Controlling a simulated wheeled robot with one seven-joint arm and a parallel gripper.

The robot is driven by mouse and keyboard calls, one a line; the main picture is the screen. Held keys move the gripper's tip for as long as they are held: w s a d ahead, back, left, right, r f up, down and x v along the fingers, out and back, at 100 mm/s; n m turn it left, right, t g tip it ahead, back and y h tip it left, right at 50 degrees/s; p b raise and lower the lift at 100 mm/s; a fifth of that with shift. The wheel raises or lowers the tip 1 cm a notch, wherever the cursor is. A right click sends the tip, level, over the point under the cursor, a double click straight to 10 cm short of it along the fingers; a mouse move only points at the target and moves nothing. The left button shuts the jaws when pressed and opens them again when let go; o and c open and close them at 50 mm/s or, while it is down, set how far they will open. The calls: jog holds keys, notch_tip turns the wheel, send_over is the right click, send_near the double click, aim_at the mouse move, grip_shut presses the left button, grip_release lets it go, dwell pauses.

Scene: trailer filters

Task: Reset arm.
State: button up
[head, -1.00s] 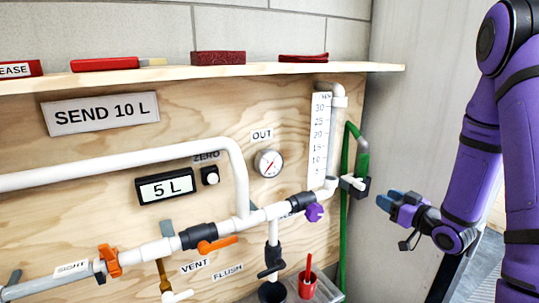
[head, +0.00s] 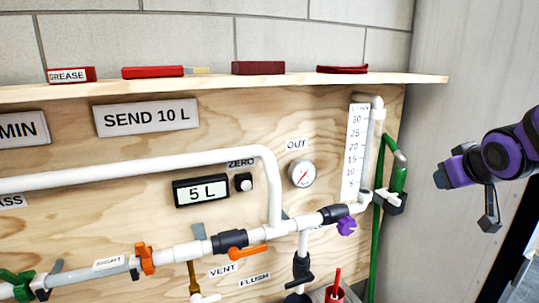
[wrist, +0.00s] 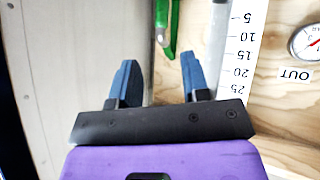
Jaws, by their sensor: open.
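My gripper (head: 447,178) is at the right of the head view, in front of the bare grey wall and to the right of the plywood panel. In the wrist view my gripper (wrist: 160,80) shows two blue fingers held apart with nothing between them. Beyond the fingertips are the green pipe (wrist: 166,25) and its white valve handle (wrist: 163,37), apart from the fingers. In the head view the green pipe (head: 398,177) stands at the panel's right edge, left of my gripper.
The panel (head: 75,120) carries white pipes (head: 120,178), a 5 L display (head: 201,191), a gauge (head: 302,174), a level scale (head: 355,150) and several coloured valves. A shelf (head: 250,85) above holds a grease box (head: 71,75) and red items. The grey wall area (head: 450,90) is clear.

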jog(key=s+a+r+g, duration=0.1)
jog(key=s+a, duration=0.1)
jog(key=s, duration=0.4)
jog(key=s+a+r+g+y, duration=0.1)
jog(key=s+a+g, duration=0.1)
jog(key=s, duration=0.5)
jog(key=s+a+r+m+g, duration=0.1)
jog(key=s+a+r+g, duration=0.1)
jog(key=s+a, duration=0.2)
jog(key=s, duration=0.3)
jog(key=shift+y, duration=0.4)
